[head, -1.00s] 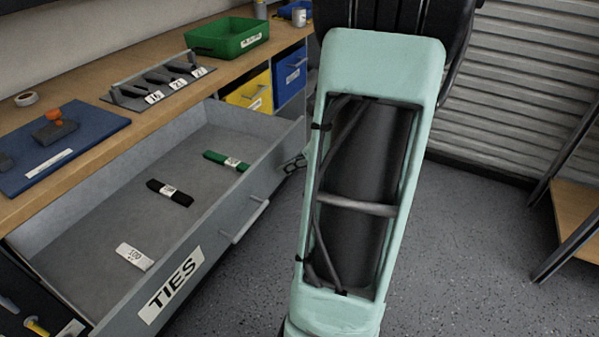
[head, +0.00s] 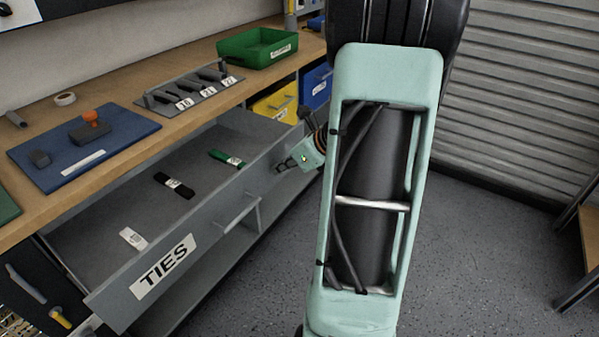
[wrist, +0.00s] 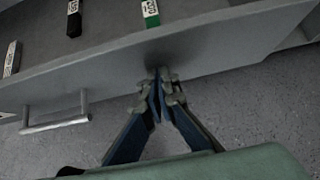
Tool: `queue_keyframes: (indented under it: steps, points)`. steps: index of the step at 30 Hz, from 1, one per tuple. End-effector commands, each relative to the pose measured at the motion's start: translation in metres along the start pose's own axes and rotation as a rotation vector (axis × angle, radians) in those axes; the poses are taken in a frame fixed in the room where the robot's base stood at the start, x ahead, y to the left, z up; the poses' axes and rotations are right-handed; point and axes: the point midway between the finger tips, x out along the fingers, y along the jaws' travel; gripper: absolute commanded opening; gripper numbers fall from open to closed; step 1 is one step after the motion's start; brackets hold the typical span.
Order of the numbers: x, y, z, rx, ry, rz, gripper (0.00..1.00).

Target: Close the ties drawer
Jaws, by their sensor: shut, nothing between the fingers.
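The ties drawer (head: 200,245) is a grey drawer pulled out under the workbench, with a "TIES" label (head: 163,266) and a bar handle (head: 241,214) on its front. Inside lie a white, a black (head: 174,186) and a green (head: 226,158) bundle of ties.
The bench top (head: 120,85) above holds a blue mat (head: 110,150) with a stamp, a labelled rack (head: 186,90) and a green bin (head: 257,47). Floor (head: 480,235) at right is clear.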

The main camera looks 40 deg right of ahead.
Motion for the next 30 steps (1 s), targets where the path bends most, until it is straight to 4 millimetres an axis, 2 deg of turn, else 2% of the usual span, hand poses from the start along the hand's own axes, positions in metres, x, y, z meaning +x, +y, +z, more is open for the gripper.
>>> queue_keyframes:
  steps: [1, 3, 18, 24, 30]
  points:
    - [0.011, 0.003, 0.014, -0.006, 0.000, 0.008, 0.00]
    - [0.024, 0.002, 0.028, -0.005, -0.001, 0.006, 0.00]
    - [0.117, 0.002, 0.122, -0.003, 0.000, 0.004, 0.00]
    - [0.142, 0.001, 0.146, -0.002, 0.000, 0.002, 0.00]
    - [0.157, 0.001, 0.159, 0.000, 0.000, 0.001, 0.00]
